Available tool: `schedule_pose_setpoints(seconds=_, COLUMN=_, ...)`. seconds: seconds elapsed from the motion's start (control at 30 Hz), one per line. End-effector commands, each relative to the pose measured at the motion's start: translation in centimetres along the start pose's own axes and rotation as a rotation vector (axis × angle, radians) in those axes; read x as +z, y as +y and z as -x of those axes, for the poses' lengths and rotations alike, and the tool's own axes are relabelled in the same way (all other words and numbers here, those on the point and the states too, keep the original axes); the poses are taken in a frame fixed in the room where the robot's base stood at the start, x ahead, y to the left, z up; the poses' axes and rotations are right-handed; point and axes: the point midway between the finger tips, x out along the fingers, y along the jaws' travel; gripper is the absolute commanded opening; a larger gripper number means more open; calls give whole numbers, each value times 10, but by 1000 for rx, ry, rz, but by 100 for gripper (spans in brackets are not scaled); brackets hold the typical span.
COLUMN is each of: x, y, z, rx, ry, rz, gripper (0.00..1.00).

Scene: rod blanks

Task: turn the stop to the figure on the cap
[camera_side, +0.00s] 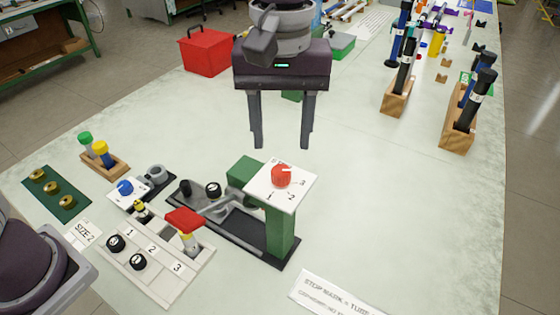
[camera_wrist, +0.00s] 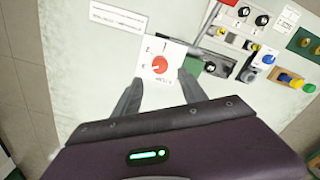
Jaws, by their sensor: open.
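The stop is a red knob (camera_side: 281,176) on a white plate (camera_side: 258,184) atop a green post (camera_side: 281,232). Figures 1, 2 and 3 run along its near and right sides. A white mark on the knob seems to point right, roughly toward the 3. The knob also shows in the wrist view (camera_wrist: 159,65). My gripper (camera_side: 281,142) is open and empty above and behind the knob. Its fingers (camera_wrist: 160,80) show either side of the plate. A black cap (camera_side: 213,189) with a white disc sits in the dark fixture; its figure is too small to read.
A blue knob (camera_side: 125,187) stands behind. The table to the right of the post is clear.

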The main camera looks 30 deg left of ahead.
Motion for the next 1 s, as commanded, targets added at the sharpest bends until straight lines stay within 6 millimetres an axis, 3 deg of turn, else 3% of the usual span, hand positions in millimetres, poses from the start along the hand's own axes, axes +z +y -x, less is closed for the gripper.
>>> schedule_pose_setpoints(seconds=0.33, x=0, y=-1, z=-60, rx=-2, ry=-1, rz=1, gripper=49)
schedule_pose_setpoints(seconds=0.67, x=0, y=0, z=-68, rx=0, ry=0, rz=0, gripper=49)
schedule_pose_setpoints(seconds=0.9, x=0, y=0, z=-67, rx=1, ry=0, rz=0, gripper=2)
schedule_pose_setpoints(seconds=1.0, x=-1, y=0, z=-67, rx=1, ry=1, rz=0, gripper=0)
